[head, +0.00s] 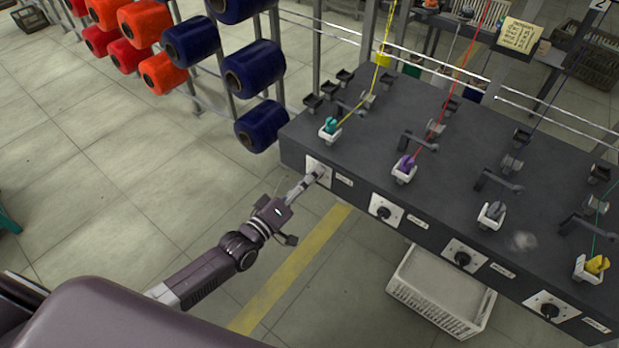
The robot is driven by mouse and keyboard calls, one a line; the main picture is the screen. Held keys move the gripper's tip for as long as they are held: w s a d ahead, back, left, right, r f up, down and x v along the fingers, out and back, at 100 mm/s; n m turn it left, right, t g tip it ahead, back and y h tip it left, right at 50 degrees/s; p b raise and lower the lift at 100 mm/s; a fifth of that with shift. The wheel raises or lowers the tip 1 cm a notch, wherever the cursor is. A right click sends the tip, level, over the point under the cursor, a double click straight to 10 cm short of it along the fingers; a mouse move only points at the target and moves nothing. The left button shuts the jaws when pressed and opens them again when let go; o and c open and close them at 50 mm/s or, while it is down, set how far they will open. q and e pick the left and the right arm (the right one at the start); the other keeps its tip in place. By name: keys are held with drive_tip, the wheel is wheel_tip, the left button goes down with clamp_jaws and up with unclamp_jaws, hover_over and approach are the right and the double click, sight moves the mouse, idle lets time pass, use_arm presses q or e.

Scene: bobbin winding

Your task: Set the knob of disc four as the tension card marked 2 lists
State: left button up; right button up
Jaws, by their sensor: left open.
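Knob plates line the front face of the dark machine bench (450,140). The leftmost knob plate (313,165) is partly covered by my left gripper (301,196), which is open with a fingertip at or very near the knob there; contact cannot be told. Three other dark knobs show to the right: the second knob (384,212), third knob (462,258) and rightmost knob (549,311). Their labels and settings are too small to read. A cream card (520,35) with handwritten lines stands at the back; its text is unreadable. My right gripper is out of view.
Coloured pieces sit on the bench top, including teal (330,126), purple (405,167) and yellow (597,264). A white crate (402,291) stands under the bench. Blue cones (258,82) hang at left; the floor before the bench is clear.

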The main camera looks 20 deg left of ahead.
use_arm(q)
drive_tip(key=v, duration=1.2)
drive_tip(key=s+a+f+m+g+y, duration=0.2)
drive_tip(key=s+f+g, duration=0.15)
drive_tip(key=f, duration=0.75)
drive_tip(key=s+a+f+m+g+y, duration=0.15)
drive_tip(key=s+f, duration=0.35)
drive_tip(key=f, duration=0.6)
drive_tip(key=s+a+f+m+g+y, duration=0.2)
drive_tip(key=s+f+g, duration=0.15)
drive_tip(key=f, duration=0.75)
drive_tip(key=s+d+f+m+g, duration=0.1)
drive_tip(key=s+f+m+g, duration=0.1)
drive_tip(key=s+f, duration=0.5)
drive_tip(key=s+d+f+m+g, duration=0.2)
drive_tip(key=s+f+g, duration=0.3)
drive_tip(key=s, duration=1.5)
wheel_tip(320, 180, down, 2)
drive_tip(key=shift+s+d+f+m+y, duration=0.15)
drive_tip(key=shift+d+m+y, duration=0.2)
drive_tip(key=shift+m, duration=0.2)
drive_tip(key=shift+a+g, duration=0.1)
drive_tip(key=shift+g, duration=0.15)
drive_tip(key=shift+c, duration=0.6)
